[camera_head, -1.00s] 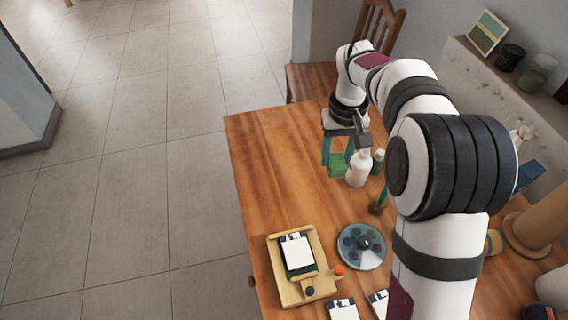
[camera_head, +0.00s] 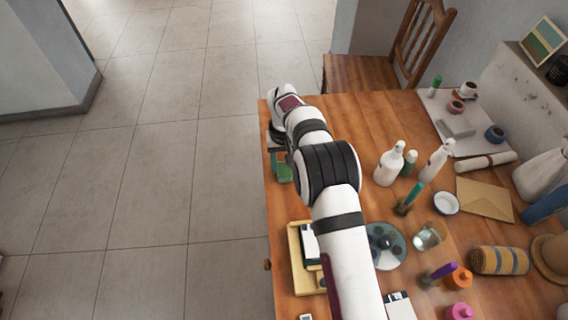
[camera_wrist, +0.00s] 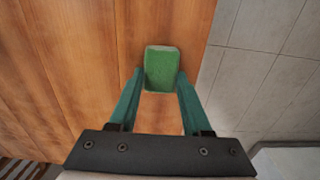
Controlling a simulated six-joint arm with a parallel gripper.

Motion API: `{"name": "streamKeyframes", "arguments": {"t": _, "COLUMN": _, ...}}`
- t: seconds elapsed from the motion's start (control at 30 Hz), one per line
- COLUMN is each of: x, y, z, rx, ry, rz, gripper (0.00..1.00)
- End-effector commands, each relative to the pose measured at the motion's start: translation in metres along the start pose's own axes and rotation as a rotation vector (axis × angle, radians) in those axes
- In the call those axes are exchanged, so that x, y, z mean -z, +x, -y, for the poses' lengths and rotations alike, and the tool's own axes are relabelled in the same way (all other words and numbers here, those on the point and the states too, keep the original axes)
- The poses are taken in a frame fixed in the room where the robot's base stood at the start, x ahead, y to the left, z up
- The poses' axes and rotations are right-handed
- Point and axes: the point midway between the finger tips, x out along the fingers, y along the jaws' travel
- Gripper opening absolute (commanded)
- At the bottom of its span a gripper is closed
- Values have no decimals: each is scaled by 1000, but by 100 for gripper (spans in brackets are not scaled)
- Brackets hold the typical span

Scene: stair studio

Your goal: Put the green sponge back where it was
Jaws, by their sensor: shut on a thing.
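The green sponge (camera_wrist: 162,69) is a small block with rounded corners. In the wrist view it sits between the tips of my gripper's teal fingers (camera_wrist: 160,76), which press on its two sides. My gripper is shut on it. In the head view the sponge (camera_head: 284,172) shows in part beside my arm, near the left edge of the wooden table (camera_head: 360,118). My gripper (camera_head: 280,164) is there too, partly hidden by my arm. I cannot tell whether the sponge touches the table top.
A white bottle (camera_head: 388,166) and a second white bottle (camera_head: 437,160) stand right of my arm. A round palette (camera_head: 391,257) and a wooden tray (camera_head: 295,262) lie nearer. Table left of the bottles is bare. Tiled floor lies beyond the left edge.

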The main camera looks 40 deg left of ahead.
Motion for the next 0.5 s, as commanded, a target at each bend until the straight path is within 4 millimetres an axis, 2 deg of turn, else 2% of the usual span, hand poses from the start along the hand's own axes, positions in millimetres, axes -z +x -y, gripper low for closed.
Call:
{"name": "streamKeyframes", "arguments": {"t": 0.33, "x": 0, "y": 7, "z": -1, "rx": 0, "ry": 0, "rz": -1, "gripper": 4}}
{"name": "streamKeyframes", "arguments": {"t": 0.37, "x": 0, "y": 7, "z": -1, "rx": 0, "ry": 0, "rz": -2, "gripper": 52}}
{"name": "streamKeyframes", "arguments": {"t": 0.5, "x": 0, "y": 6, "z": -1, "rx": 0, "ry": 0, "rz": -2, "gripper": 77}}
